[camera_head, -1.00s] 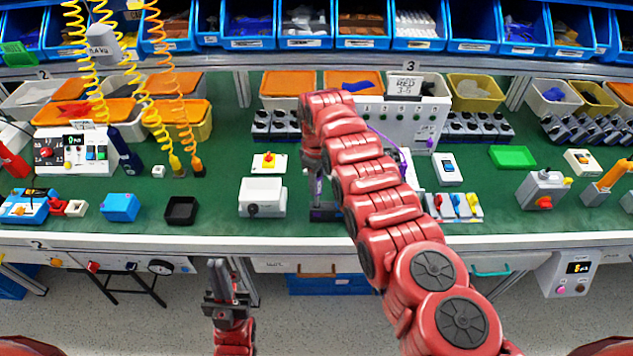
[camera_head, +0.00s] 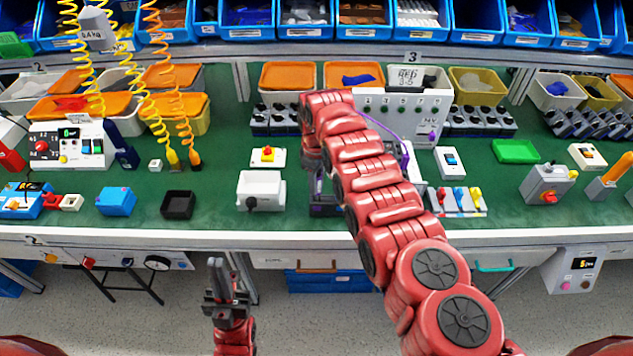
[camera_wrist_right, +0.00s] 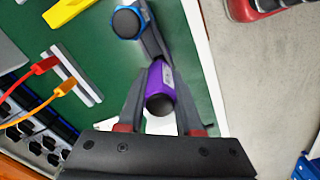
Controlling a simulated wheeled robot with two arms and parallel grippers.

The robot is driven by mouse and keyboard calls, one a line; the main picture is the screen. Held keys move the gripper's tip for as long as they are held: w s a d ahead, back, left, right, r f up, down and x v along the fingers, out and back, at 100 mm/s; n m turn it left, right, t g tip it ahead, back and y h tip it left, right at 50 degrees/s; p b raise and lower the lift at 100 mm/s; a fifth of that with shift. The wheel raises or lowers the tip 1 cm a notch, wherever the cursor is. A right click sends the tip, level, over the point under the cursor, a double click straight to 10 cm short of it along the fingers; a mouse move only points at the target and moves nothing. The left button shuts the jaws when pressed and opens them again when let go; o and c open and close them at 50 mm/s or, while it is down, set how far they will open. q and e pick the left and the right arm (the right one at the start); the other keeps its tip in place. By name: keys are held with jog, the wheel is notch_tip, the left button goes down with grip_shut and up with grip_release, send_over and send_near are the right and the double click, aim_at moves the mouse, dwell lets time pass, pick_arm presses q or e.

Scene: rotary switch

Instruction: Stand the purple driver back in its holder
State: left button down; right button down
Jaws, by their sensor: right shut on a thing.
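My right gripper (camera_wrist_right: 160,115) is shut on the purple driver (camera_wrist_right: 162,78), seen nearly end-on between the fingers in the right wrist view. A dark grey bar (camera_wrist_right: 153,42) lies just beyond it, with a blue-ringed black round end (camera_wrist_right: 127,22) farther up; I cannot tell whether the driver touches the bar or sits in a holder. In the head view my red right arm hides most of this spot, and a dark purplish base (camera_head: 325,208) shows beside it on the green bench. My left gripper (camera_head: 215,264) hangs in front of the bench, away from everything; its finger gap is unclear.
A white box (camera_head: 261,190) stands left of my right gripper. A white panel with knobs (camera_head: 405,108) stands behind my arm, and a row of coloured levers (camera_head: 460,201) lies to its right. Bare green bench shows around the black tray (camera_head: 178,205).

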jog(key=shift+f+b, duration=1.5)
jog(key=shift+f, duration=0.1)
jog(key=c, duration=0.5)
grip_release()
jog(key=shift+r, duration=0.1)
jog(key=shift+r, duration=0.2)
notch_tip(320, 180, up, 11)
jog(key=shift+r+b, duration=0.15)
jog(key=shift+b, duration=0.45)
notch_tip(320, 180, up, 5)
jog(key=p, duration=0.3)
jog(key=shift+p, duration=0.35)
jog(key=shift+d+r+p, duration=0.1)
jog(key=shift+r+p, duration=0.25)
jog(key=shift+r, duration=0.05)
